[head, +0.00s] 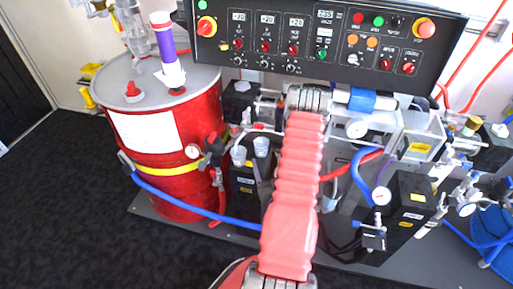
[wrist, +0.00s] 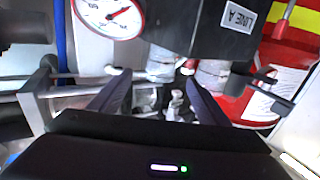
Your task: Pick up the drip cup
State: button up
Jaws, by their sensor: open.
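My gripper (wrist: 157,90) shows in the wrist view as two dark fingers spread apart, with nothing held between them. In the head view the end of my arm covers the fingers. No part is marked as the drip cup. Two small pale cups, a left one (head: 238,155) and a right one (head: 262,147), stand side by side on a black box left of my arm in the head view. In the wrist view two pale cylindrical parts, one (wrist: 164,62) ahead of the fingers and one (wrist: 212,75) at the right finger, adjoin a black block; I cannot tell if they are those cups.
A red drum (head: 185,150) stands at the left, with a blue hose (head: 180,203) crossing in front. A control panel (head: 325,38) spans the back. A pressure gauge (wrist: 108,14) sits close at upper left in the wrist view. Metal rods and fittings crowd the fingers.

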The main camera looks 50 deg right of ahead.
aim_at(260, 140)
jog(key=shift+w, duration=0.15)
jog(key=shift+x, duration=4.25)
jog(key=shift+x, duration=2.6)
jog(key=shift+r, duration=0.15)
jog(key=shift+a, duration=0.1)
jog(key=shift+c, duration=0.3)
jog(key=c, duration=1)
